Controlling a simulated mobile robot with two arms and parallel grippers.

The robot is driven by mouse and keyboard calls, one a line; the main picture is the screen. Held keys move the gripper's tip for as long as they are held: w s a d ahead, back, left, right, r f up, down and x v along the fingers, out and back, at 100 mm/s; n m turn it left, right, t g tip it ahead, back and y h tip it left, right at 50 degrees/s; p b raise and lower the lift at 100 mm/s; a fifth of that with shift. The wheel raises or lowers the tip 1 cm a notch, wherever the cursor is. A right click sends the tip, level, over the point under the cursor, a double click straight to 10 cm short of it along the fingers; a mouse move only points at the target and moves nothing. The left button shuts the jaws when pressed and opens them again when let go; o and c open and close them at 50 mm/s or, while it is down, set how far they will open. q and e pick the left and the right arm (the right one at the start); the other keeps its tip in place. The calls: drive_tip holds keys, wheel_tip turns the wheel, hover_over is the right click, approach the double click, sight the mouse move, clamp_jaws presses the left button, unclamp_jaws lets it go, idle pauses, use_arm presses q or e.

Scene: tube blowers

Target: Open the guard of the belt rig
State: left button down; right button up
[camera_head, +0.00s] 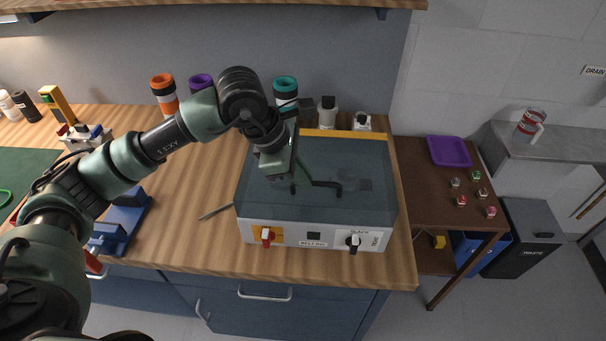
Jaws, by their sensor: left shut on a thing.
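The belt rig (283,233) stands on the wooden bench, with a white front panel carrying a red switch, a small dark display and a black knob. Its tinted see-through guard (370,211) covers the top and looks closed. A dark handle (330,184) shows on the guard. My left gripper (300,188) comes in from the left over the guard and is shut on the dark handle at its left part. The fingertips are small and partly hidden by the gripper body. My right gripper is not in view.
Orange (163,88), purple (201,82) and teal-topped (286,90) containers stand behind the arm. A blue fixture (124,217) stands left of the rig, and a thin rod (215,212) lies beside it. A brown side table with a purple tray (449,151) is at right.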

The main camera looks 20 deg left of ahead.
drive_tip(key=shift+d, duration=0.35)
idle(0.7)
use_arm(q)
drive_tip(key=shift+r, duration=0.1)
